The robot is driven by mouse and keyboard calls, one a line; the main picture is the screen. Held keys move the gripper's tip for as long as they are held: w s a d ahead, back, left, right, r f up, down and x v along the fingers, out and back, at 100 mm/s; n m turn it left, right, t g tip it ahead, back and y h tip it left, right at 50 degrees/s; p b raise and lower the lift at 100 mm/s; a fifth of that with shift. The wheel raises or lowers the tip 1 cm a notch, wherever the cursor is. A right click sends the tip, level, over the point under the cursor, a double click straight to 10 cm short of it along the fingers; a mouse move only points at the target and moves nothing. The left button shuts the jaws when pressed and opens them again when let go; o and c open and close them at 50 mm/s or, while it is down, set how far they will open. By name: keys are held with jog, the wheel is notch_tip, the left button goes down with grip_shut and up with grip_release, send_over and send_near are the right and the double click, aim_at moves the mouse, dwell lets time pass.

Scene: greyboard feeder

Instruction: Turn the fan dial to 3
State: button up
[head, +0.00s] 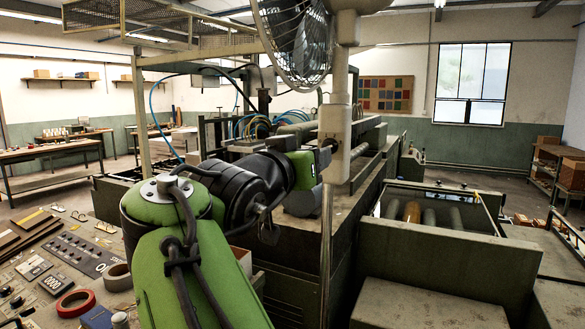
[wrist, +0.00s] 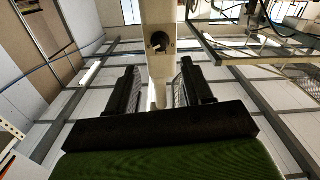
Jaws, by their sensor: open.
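The fan (head: 296,42) stands on a pale post, its wire cage partly cut off at the top of the head view. A pale control box (head: 338,122) sits on the post below it. In the wrist view the fan dial (wrist: 158,41), dark and round with a light pointer, is on the box (wrist: 157,14); I cannot read its marks. The dial face is hidden in the head view. My gripper (head: 329,150) is beside the lower part of the box. In the wrist view my gripper (wrist: 157,76) has its fingers apart and empty, with the dial ahead, beyond the fingertips.
A control console (head: 75,255) with buttons lies at the lower left, with a red tape roll (head: 76,302) on it. Large green machinery (head: 440,245) fills the right and the space behind the post. A thin metal pole (head: 326,255) runs down below the box.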

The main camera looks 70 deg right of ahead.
jog(key=a, duration=0.6)
jog(key=shift+w+a, duration=0.25)
jog(key=shift+w, duration=0.05)
jog(key=shift+w, duration=0.1)
jog(key=w+a+f+n+t+y+p, duration=0.2)
jog(key=w+a+f+n+t+y, duration=0.7)
jog(key=w+f, duration=0.4)
jog(key=s+a+f+n+g+y, duration=0.1)
jog(key=s+a+f+n+y, duration=0.2)
jog(key=a+f, duration=0.6)
jog(key=s+a+f+n+y+p, duration=0.1)
jog(key=s+a+f+n+y, duration=0.2)
jog(key=a+f, duration=0.6)
jog(key=a+n+y, duration=0.2)
jog(key=y, duration=0.1)
jog(key=shift+s+a+n+g, duration=0.3)
jog(key=shift+s+a+g, duration=0.05)
jog(key=shift+a+g, duration=0.05)
